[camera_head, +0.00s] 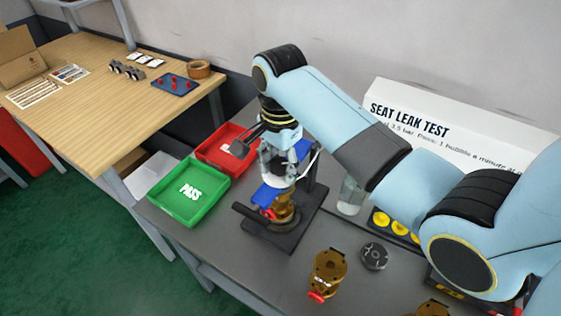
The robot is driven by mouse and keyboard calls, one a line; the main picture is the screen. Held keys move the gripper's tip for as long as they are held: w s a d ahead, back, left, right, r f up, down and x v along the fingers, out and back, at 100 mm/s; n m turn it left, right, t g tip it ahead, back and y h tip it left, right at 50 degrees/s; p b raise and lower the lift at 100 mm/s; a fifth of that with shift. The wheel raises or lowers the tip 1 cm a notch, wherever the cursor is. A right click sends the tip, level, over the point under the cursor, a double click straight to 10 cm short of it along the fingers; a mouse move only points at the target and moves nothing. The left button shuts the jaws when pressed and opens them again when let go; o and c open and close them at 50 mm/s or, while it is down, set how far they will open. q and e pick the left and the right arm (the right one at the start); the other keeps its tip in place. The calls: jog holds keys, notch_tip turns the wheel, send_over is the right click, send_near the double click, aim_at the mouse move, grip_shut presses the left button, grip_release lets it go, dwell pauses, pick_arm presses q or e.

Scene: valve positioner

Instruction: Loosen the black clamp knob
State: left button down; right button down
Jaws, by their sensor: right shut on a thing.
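My right gripper (275,165) comes down from above onto the test fixture (283,232) on the grey bench. It is shut at the upper part of the fixture, on the black clamp knob. The knob itself is hidden by the fingers and wrist, so I cannot see its turn. Below the gripper a brass valve body (286,212) with a red part sits upright in the fixture. Blue parts of the fixture show on both sides of the gripper. My left gripper is not in view.
A green PASS tray (166,215) and a red tray (203,160) stand left of the fixture. Another brass valve (327,270) and a dark round part (374,256) stand to the right front. A clear jar (350,197) stands behind. A wooden table (75,115) is farther left.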

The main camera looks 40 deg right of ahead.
jog(key=n, duration=0.9)
jog(key=shift+n, duration=0.4)
jog(key=n, duration=0.4)
jog(key=shift+s+f, duration=0.1)
jog(key=c, duration=0.8)
grip_release()
jog(key=shift+c, duration=0.2)
